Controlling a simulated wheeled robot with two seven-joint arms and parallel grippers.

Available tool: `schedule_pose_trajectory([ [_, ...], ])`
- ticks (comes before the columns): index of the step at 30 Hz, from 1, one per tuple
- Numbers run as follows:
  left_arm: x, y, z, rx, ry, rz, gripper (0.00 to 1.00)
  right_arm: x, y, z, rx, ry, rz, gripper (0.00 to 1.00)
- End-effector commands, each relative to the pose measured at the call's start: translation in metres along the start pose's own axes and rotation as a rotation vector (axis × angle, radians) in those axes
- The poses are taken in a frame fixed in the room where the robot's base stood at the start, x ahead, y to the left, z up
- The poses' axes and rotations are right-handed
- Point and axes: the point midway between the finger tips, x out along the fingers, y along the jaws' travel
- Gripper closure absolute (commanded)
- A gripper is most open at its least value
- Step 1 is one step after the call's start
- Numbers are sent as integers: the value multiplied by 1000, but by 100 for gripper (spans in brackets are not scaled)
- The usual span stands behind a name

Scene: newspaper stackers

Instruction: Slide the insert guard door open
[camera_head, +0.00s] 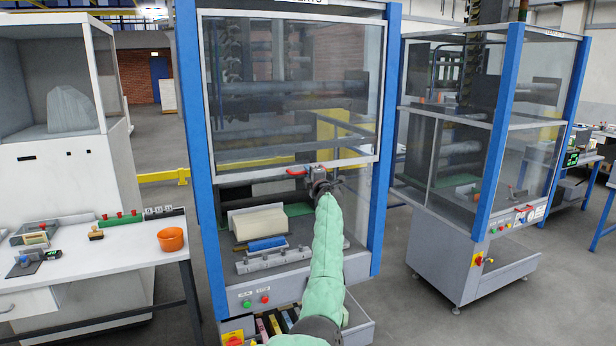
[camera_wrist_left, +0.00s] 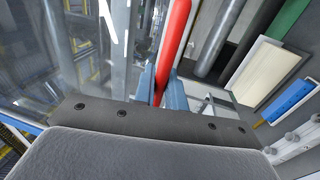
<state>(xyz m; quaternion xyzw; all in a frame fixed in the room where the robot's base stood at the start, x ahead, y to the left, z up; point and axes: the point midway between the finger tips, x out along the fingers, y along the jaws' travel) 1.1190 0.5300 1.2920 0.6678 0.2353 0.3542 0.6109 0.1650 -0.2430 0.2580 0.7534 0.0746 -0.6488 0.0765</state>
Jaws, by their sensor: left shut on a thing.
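The insert guard door (camera_head: 290,120) is a clear panel in a light metal frame between the blue posts of the middle machine. Its bottom edge is raised, with an open gap below it. A red handle (camera_head: 297,172) sits at that bottom edge. My left gripper (camera_head: 318,180) is at the handle, its arm in a green sleeve. In the left wrist view the red handle (camera_wrist_left: 174,42) runs between the blue-grey fingers of my left gripper (camera_wrist_left: 162,88), which is shut on it. My right gripper is not in view.
Through the gap a cream stack (camera_head: 258,222) and a blue block (camera_head: 266,243) show inside the machine. Green and red buttons (camera_head: 256,300) are on the panel below. A white bench with an orange bowl (camera_head: 170,239) stands left; another guarded machine (camera_head: 475,180) stands right.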

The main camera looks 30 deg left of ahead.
Motion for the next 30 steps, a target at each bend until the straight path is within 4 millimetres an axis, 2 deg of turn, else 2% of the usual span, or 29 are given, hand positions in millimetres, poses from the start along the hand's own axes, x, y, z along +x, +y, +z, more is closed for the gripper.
schedule_pose_trajectory([
  [13,1,4,0,-1,1,1,100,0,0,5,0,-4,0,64],
  [14,1,4,0,-1,1,1,84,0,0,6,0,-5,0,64],
  [16,1,4,0,-1,1,1,70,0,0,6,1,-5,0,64],
  [25,0,3,0,-1,0,0,70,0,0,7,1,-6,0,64],
  [30,-11,0,2,-3,-1,-1,70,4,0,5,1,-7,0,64],
])
